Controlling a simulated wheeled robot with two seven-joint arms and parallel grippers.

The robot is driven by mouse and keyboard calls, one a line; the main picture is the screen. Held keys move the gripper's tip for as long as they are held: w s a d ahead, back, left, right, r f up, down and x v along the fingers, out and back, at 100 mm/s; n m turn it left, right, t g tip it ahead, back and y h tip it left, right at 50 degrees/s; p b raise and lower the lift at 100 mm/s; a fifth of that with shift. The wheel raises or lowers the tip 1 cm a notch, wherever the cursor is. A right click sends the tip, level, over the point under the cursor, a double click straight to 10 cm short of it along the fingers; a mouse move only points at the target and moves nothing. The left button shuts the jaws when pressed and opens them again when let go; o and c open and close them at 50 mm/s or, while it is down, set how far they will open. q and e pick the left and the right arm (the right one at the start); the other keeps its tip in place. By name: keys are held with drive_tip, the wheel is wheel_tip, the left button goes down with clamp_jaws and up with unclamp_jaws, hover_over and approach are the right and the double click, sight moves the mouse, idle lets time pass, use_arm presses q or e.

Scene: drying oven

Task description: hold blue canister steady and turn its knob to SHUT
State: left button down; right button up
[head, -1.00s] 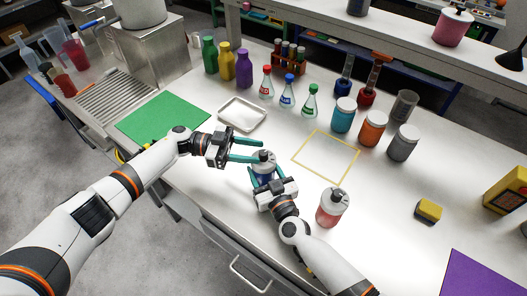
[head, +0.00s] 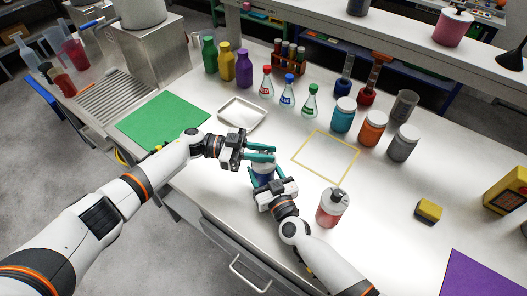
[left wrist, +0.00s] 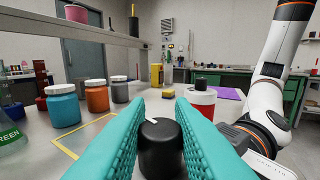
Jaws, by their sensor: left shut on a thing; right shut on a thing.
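The blue canister (head: 262,179) stands on the white bench, mostly hidden by my grippers. My left gripper (head: 272,152) comes in from the left at the canister's top and is shut on its knob. The left wrist view shows the black knob (left wrist: 161,147) between the teal fingers, with a short white mark on its top. My right gripper (head: 264,174) is shut on the canister's body from the near side. Any SHUT lettering is not readable.
A red canister (head: 331,208) with a dark knob stands close to the right of my right gripper. A yellow outlined square (head: 326,156) lies behind it, empty. Teal (head: 342,116), orange (head: 373,128) and grey jars (head: 403,144) stand farther back. A metal tray (head: 243,113) lies behind my left gripper.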

use_arm(q)
drive_tip(key=shift+n+t, duration=1.1)
drive_tip(key=shift+t, duration=0.6)
drive_tip(key=shift+n+t, duration=1.1)
drive_tip(key=shift+t, duration=0.6)
drive_tip(key=c, duration=1.3)
unclamp_jaws()
drive_tip(key=shift+o, duration=0.2)
drive_tip(key=v, duration=1.2)
drive_tip(key=shift+r, duration=0.15)
